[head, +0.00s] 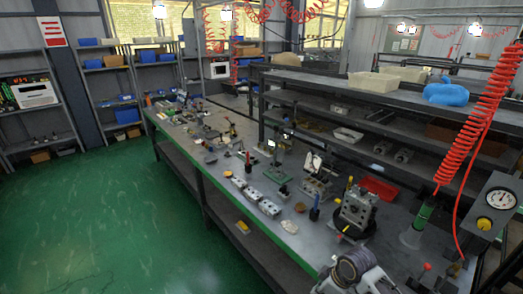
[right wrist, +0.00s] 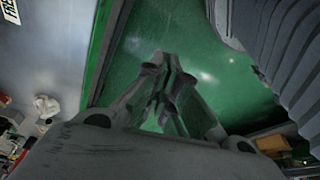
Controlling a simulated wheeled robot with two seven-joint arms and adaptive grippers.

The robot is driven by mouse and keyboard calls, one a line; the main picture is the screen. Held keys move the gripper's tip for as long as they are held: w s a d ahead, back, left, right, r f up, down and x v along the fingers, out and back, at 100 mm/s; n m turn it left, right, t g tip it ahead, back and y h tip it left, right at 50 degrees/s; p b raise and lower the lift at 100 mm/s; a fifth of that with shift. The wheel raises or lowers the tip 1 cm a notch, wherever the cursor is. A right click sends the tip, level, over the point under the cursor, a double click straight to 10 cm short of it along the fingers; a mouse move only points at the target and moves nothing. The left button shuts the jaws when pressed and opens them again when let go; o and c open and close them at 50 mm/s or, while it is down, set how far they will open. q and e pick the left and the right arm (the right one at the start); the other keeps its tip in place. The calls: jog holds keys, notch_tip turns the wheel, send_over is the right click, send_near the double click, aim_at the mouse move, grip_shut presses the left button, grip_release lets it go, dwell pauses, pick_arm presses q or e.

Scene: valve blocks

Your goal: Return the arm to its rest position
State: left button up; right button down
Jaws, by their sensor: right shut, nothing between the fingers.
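My right gripper (right wrist: 166,72) shows in the right wrist view, with its fingers together and nothing between them. It hangs over the green floor (right wrist: 205,60), beside the green edge (right wrist: 103,50) of the workbench. In the head view, part of my right arm (head: 350,272) shows at the bottom, over the bench's near edge; the gripper itself cannot be made out there. My left gripper is in neither view. A metal valve block (head: 355,210) with yellow parts stands on the workbench (head: 222,178), just beyond my arm.
A red tray (head: 380,187), several small metal blocks (head: 268,208) and tools lie along the bench. A red coiled hose (head: 478,120) hangs at the right, near a pressure gauge (head: 500,199). The green floor (head: 120,220) left of the bench is clear.

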jog(key=shift+s+d+r+m+t+h, duration=1.15)
jog(key=shift+s+r+m, duration=1.1)
jog(key=shift+s+m, duration=3.25)
jog(key=s+d+f+n+g, duration=0.1)
jog(key=s+f, duration=0.1)
jog(key=f, duration=1.4)
jog(key=s+f+n+g, duration=0.1)
jog(key=s+f, duration=0.2)
jog(key=f, duration=1.4)
jog(key=s+d+f, duration=0.2)
jog(key=s+f, duration=0.8)
jog(key=s, duration=0.1)
jog(key=s+d+f+g, duration=0.1)
jog(key=s+d+f, duration=0.1)
jog(key=s+f, duration=0.8)
jog(key=shift+s, duration=0.5)
